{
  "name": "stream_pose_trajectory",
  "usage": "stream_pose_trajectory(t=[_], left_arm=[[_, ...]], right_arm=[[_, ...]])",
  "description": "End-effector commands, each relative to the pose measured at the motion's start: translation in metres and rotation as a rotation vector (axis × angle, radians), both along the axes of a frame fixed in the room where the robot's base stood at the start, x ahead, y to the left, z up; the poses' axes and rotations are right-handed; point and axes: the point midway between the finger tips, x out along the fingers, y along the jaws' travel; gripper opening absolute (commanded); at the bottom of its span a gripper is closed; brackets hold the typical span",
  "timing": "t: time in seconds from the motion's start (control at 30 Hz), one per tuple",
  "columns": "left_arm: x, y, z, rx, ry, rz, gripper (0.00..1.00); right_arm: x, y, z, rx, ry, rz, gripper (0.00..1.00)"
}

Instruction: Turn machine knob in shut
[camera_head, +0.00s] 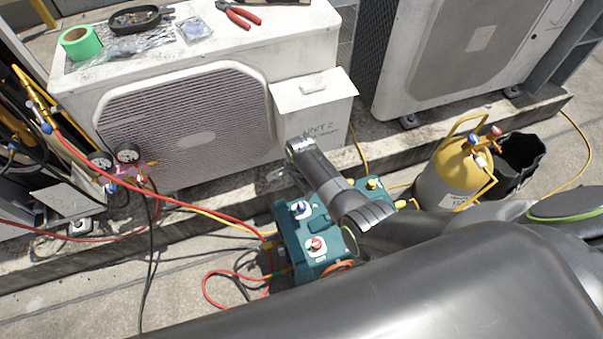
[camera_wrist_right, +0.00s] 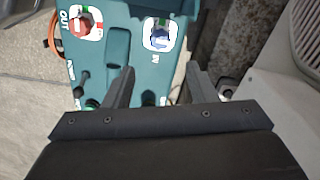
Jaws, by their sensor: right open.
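The teal machine (camera_head: 290,248) stands on the ground below centre in the head view. Its blue knob (camera_head: 300,208), on a white plate, and its red knob (camera_head: 316,243) show on top. In the right wrist view the blue knob (camera_wrist_right: 158,38) is labelled IN and the red knob (camera_wrist_right: 82,22) is labelled OUT. My right gripper (camera_head: 330,185) hangs over the machine's right side in the head view, hiding part of it. In the right wrist view its two fingers (camera_wrist_right: 160,76) are apart with nothing held. The blue knob lies beyond the fingertips, roughly in line with their gap. My left gripper is out of view.
A condenser (camera_head: 205,75) with a tape roll (camera_head: 81,43) and red pliers (camera_head: 238,14) on top stands behind. A yellow-topped cylinder (camera_head: 445,180) and black bucket (camera_head: 520,165) stand right. Red and yellow hoses (camera_head: 180,201) cross on the left.

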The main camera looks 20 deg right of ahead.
Motion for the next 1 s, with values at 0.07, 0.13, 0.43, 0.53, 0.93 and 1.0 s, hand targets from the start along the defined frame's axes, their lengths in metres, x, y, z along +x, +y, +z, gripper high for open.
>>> stream_pose_trajectory(t=[0.07, 0.13, 0.43, 0.53, 0.93, 1.0], left_arm=[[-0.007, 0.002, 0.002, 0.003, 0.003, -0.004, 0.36], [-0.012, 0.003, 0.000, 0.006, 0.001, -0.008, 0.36], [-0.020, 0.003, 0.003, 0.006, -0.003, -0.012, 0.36], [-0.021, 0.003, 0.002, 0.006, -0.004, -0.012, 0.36], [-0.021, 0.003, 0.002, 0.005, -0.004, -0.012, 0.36], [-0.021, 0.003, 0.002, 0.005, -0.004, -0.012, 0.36]], right_arm=[[0.000, 0.000, 0.016, 0.001, -0.002, 0.000, 0.52], [0.000, 0.000, 0.025, 0.000, -0.001, 0.000, 0.52], [0.000, 0.000, 0.055, 0.000, 0.000, 0.000, 0.52], [0.000, 0.000, 0.057, 0.000, 0.001, 0.000, 0.52], [0.000, 0.000, 0.057, 0.000, 0.001, 0.000, 0.52], [0.000, 0.000, 0.057, 0.000, 0.001, 0.000, 0.52]])
